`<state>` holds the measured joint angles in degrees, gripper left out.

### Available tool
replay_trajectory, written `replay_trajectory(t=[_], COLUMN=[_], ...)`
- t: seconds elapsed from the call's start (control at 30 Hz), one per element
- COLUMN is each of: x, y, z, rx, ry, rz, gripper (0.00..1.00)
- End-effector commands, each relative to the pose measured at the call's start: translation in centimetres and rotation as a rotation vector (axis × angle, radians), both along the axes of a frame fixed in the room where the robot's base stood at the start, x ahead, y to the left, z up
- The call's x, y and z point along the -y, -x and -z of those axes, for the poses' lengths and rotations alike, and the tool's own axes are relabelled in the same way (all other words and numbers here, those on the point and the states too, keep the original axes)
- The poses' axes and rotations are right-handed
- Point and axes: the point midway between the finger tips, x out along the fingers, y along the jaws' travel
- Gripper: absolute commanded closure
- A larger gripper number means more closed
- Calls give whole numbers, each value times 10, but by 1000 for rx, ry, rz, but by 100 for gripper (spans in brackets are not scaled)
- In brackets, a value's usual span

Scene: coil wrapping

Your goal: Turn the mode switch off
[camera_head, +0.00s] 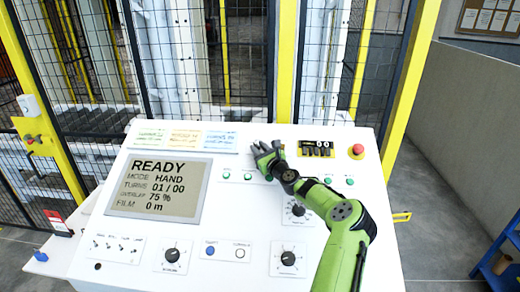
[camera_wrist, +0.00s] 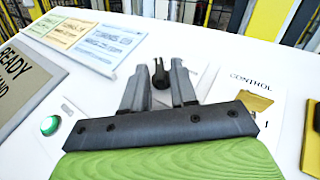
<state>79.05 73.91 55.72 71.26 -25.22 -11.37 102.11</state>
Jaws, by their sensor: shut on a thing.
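The mode switch (camera_wrist: 159,75) is a small black knob on the white sloped panel. In the wrist view it stands between the two grey fingers of my gripper (camera_wrist: 158,85), which are shut on it. In the head view my gripper (camera_head: 264,147) is at the upper middle of the panel and hides the switch. The switch's position marks cannot be read. The display (camera_head: 158,187) reads READY, MODE HAND, TURNS 01 / 00, OVERLAP 75 % and FILM 0 m.
A yellow-plated CONTROL unit (camera_head: 316,149) and a red push button (camera_head: 357,150) lie right of my gripper. Green buttons (camera_head: 227,175), black dials (camera_head: 287,258) and small toggles (camera_head: 109,244) are lower down. Three label cards (camera_head: 185,138) lie left. A mesh fence stands behind.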

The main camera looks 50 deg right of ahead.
Motion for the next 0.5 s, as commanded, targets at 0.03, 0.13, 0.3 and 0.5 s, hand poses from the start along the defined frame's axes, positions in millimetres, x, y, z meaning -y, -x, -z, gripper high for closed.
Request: replay_trajectory(t=[0.03, 0.13, 0.3, 0.5], x=[-2, -4, -7, -9], y=[-1, -2, -3, -5], z=[0, 0, 0, 0], rx=[9, 34, 75, 114], ry=[-11, -31, -66, -98], rz=[27, 98, 218, 334], gripper=[100, 100, 100, 100])
